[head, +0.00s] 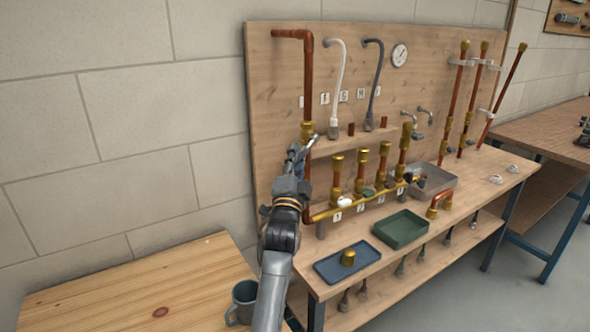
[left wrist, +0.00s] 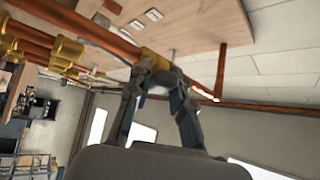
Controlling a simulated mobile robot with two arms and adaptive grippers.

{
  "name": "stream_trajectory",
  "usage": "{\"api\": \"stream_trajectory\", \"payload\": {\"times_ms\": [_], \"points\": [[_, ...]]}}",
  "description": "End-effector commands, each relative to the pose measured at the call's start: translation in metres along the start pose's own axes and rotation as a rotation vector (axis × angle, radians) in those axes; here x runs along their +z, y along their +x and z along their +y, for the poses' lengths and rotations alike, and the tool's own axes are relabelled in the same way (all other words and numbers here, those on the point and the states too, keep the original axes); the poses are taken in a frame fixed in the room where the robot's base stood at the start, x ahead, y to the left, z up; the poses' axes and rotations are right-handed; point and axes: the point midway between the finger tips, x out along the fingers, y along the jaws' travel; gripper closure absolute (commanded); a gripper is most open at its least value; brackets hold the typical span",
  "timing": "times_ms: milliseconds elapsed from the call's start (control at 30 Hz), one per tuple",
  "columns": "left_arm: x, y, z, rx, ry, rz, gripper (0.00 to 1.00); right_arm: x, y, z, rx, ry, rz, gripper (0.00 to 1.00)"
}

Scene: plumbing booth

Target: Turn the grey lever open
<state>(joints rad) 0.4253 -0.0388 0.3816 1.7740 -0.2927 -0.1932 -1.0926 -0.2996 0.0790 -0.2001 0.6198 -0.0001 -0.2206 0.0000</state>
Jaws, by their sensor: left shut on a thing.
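A brass valve (head: 307,129) sits on the vertical copper pipe (head: 308,80) at the left of the wooden board. My left gripper (head: 308,146) is at this valve, just below and in front of it, shut on what seems to be the grey lever. The fingers hide most of the lever, so its angle cannot be told. In the left wrist view, the fingertips (left wrist: 160,80) come together right at the brass fitting (left wrist: 152,57) on the copper pipe (left wrist: 95,32). My right gripper is out of view.
Several brass-topped pipe stubs (head: 362,170) rise from the manifold to the right, with a white handle (head: 344,202) low among them. A blue tray (head: 330,267) and a green tray (head: 386,239) lie on the bench. A mug (head: 243,300) stands near my arm.

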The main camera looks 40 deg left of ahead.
Motion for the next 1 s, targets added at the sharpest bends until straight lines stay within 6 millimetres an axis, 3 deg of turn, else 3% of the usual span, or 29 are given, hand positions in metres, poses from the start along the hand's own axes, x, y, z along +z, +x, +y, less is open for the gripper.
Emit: {"api": "stream_trajectory", "payload": {"times_ms": [33,200,633,667,767,1000], "points": [[0.0005,-0.0006,0.0034,-0.015,-0.015,0.000,1.00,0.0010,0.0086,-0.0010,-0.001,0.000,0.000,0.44],[-0.0005,0.0007,0.0027,-0.041,-0.039,0.001,1.00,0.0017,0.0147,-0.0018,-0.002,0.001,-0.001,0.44],[-0.0013,0.0015,0.0007,-0.049,-0.045,0.001,1.00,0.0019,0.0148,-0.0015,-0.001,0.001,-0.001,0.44],[-0.0013,0.0016,0.0007,-0.049,-0.045,0.001,0.75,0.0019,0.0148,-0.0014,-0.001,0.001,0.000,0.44],[-0.0011,0.0014,0.0011,-0.048,-0.044,0.001,0.55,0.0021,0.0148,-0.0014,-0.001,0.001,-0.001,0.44],[-0.0007,0.0008,0.0027,-0.045,-0.044,0.000,0.55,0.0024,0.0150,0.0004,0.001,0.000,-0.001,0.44]]}}
